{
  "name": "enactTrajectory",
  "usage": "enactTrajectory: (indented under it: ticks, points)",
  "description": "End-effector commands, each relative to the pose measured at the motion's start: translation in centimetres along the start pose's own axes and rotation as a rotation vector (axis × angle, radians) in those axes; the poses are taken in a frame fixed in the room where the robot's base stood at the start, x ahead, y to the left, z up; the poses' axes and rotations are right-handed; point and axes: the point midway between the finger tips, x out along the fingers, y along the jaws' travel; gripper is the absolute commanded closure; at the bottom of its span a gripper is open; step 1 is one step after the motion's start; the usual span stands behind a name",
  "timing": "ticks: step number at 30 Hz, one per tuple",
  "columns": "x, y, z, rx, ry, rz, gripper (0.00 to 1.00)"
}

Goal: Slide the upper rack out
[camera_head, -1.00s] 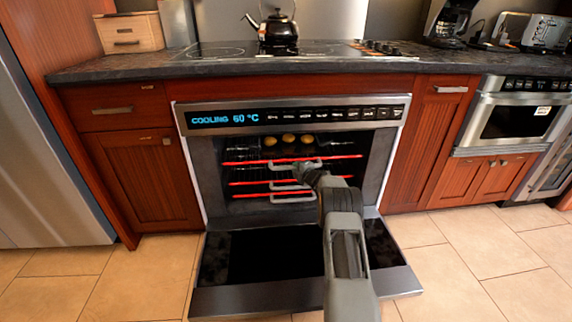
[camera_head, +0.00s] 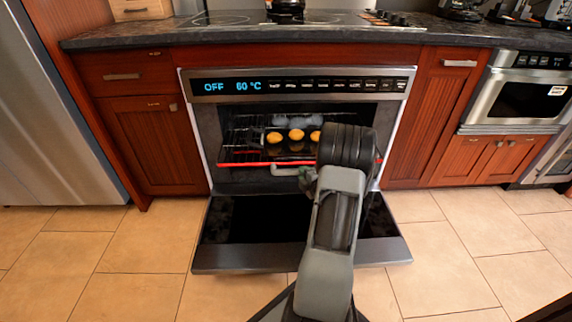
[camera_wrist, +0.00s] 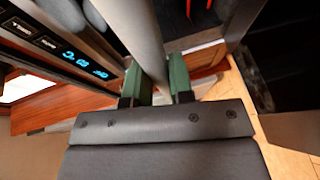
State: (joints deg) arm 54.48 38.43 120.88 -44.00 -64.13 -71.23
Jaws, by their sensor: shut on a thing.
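The upper rack (camera_head: 240,164) is a dark wire rack with a red front bar, in the open oven below the control panel. It stands forward, with its front bar near the oven mouth. It carries a dark tray with yellow-topped round items (camera_head: 297,135). A grey handle (camera_head: 284,171) hangs at the rack's front. My gripper (camera_head: 304,178) is at this handle, partly hidden by my arm. In the wrist view its green fingers (camera_wrist: 164,76) close on the grey handle bar (camera_wrist: 140,32). My arm covers the rack's right part.
The oven door (camera_head: 290,258) is folded down in front of the oven, under my arm. The control panel (camera_head: 300,85) reads OFF and 60 °C. The lower racks are hidden. Tiled floor is clear at both sides.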

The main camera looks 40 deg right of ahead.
Motion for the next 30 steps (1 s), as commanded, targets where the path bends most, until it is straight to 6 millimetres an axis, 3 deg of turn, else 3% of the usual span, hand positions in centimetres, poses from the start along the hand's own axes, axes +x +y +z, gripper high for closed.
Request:
enactTrajectory:
  ticks: [6,12,29,30]
  points:
    - [-4.2,-0.9,-0.6,0.003,-0.017,0.002,1.00]
    - [-6.2,-1.3,-1.4,0.003,-0.020,0.003,1.00]
    - [-7.1,-1.4,-1.9,0.003,-0.019,0.001,1.00]
    - [-7.1,-1.4,-1.9,0.004,-0.019,0.001,0.78]
